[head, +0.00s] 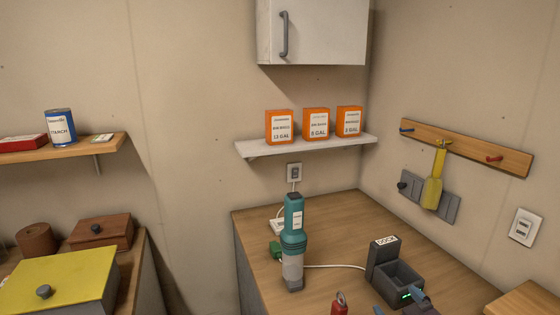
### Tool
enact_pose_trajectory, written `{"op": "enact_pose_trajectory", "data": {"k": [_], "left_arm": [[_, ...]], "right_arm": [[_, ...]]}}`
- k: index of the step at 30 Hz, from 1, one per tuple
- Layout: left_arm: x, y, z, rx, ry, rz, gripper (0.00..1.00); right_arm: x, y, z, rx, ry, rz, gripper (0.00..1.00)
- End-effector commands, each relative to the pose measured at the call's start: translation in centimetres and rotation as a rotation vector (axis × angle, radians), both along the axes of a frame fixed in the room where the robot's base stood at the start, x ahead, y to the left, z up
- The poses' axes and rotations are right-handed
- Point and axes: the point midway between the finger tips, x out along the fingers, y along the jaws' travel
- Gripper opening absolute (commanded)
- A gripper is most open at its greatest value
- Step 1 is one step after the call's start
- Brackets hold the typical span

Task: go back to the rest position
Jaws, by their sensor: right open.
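My right gripper (400,305) shows only at the bottom edge, right of centre. Its two blue-grey fingertips are apart, and the rest of it is cut off by the frame. It is at the near side of a dark charging dock (384,262) with a small green light. One fingertip overlaps the dock's front in the picture; I cannot tell whether they touch. I see nothing held between the fingertips. My left gripper is not in view.
A teal handheld vacuum (292,240) stands upright on the wooden counter (335,225). A small red object (339,303) is at the bottom edge. A shelf (310,146) with orange boxes hangs above. A yellow-lidded box (60,280) is at left. Bare counter lies behind the dock.

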Motion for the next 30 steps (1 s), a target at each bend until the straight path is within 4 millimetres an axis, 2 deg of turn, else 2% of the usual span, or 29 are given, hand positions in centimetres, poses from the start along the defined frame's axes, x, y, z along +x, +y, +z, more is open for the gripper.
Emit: {"op": "enact_pose_trajectory", "data": {"k": [1,3,8,15,18,23,30], "left_arm": [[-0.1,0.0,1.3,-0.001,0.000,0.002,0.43],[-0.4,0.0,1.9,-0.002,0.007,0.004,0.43],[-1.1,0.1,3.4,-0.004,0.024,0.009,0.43],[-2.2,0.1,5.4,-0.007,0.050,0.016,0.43],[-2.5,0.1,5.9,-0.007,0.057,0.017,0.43],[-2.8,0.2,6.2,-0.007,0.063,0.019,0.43],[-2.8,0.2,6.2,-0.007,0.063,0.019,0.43]], "right_arm": [[-1.9,-0.2,-0.4,0.021,0.031,-0.026,0.87],[-4.2,-0.4,-1.7,0.043,0.072,-0.059,0.87],[-10.0,-0.9,-4.6,0.101,0.184,-0.138,0.87],[-19.4,-1.4,-8.9,0.185,0.371,-0.257,0.87],[-22.4,-1.4,-10.0,0.200,0.428,-0.288,0.87],[-25.0,-1.7,-10.9,0.201,0.476,-0.308,0.87],[-25.3,-1.7,-11.1,0.199,0.481,-0.309,0.87]]}}
